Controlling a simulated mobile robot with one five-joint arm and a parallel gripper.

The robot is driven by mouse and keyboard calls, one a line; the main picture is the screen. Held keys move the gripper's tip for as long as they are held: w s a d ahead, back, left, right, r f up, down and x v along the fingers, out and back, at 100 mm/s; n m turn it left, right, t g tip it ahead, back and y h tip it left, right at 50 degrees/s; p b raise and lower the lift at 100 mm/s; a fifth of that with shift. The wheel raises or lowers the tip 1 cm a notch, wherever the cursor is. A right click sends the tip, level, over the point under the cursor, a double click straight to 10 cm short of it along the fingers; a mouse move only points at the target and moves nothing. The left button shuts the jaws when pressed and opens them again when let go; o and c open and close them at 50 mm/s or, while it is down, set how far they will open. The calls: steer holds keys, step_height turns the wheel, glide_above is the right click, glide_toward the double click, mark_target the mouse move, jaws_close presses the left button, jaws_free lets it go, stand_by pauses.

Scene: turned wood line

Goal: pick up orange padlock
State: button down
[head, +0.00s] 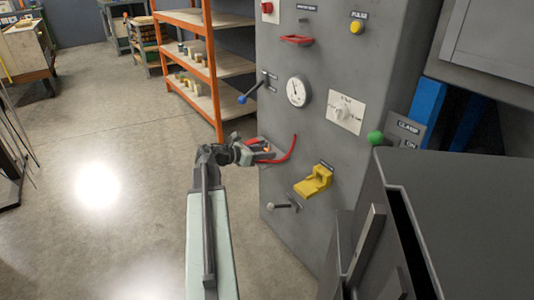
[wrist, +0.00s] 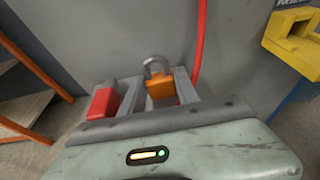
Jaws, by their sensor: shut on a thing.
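The orange padlock (wrist: 161,88) with its grey shackle up sits between the two fingers of my gripper (wrist: 158,90) in the wrist view. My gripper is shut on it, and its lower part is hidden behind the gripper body. In the head view my gripper (head: 265,153) is at the grey machine's front. Only a small orange spot of the padlock (head: 267,149) shows there. I cannot tell whether the padlock still touches a support.
The grey machine panel (head: 285,180) stands close behind. A red cable (head: 293,149) hangs right of my gripper. A yellow part (head: 314,182) and a small lever (head: 283,206) stick out nearby. An orange shelf rack (head: 212,70) stands behind.

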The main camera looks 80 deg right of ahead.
step_height(320, 180, up, 10)
steer(key=p, duration=1)
